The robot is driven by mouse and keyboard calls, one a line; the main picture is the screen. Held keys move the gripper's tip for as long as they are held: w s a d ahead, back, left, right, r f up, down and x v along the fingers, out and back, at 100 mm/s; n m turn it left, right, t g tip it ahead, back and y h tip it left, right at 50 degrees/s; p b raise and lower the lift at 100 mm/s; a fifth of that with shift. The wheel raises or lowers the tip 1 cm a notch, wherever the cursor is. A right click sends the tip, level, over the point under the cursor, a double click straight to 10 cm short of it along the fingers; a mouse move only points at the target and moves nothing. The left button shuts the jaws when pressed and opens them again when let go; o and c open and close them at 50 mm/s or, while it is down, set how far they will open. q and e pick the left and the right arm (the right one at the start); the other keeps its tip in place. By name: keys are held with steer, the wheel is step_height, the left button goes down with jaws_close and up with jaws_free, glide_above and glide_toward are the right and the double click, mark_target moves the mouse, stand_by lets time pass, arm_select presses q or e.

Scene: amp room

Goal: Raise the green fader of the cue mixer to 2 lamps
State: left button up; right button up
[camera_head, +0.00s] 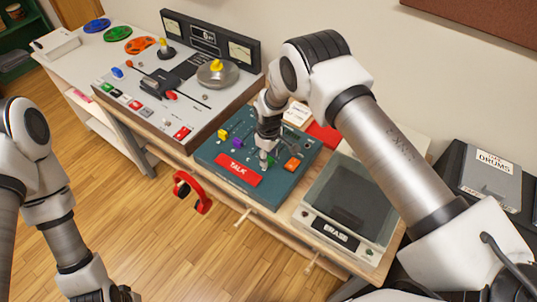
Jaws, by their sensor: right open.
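The cue mixer is a teal box (212,157) on the wooden bench, with a red TALK bar (238,169) along its front. A yellow knob (222,134) and a purple knob (237,142) show on its left half. A small green knob (271,160) shows right beside the fingertips of my right gripper (265,158). This gripper points down over the mixer and is open. I cannot tell whether it touches the green fader. Its fingers and wrist hide part of the panel, and no lit lamps can be made out. My left arm is at the left edge, its gripper out of frame.
An orange button (292,164) sits right of the gripper. A grey-lidded ERASE box (350,200) stands right of the mixer, and a large tape console (150,110) stands left. Red headphones (190,192) hang at the bench front. A DRUMS box (491,178) is far right.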

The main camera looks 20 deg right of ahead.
steer(key=shift+d+f, duration=0.1)
steer(key=shift+f, duration=0.3)
steer(key=shift+r, duration=0.1)
steer(key=shift+s, duration=0.15)
steer(key=shift+c, duration=1.3)
steer(key=c, duration=0.5)
jaws_close()
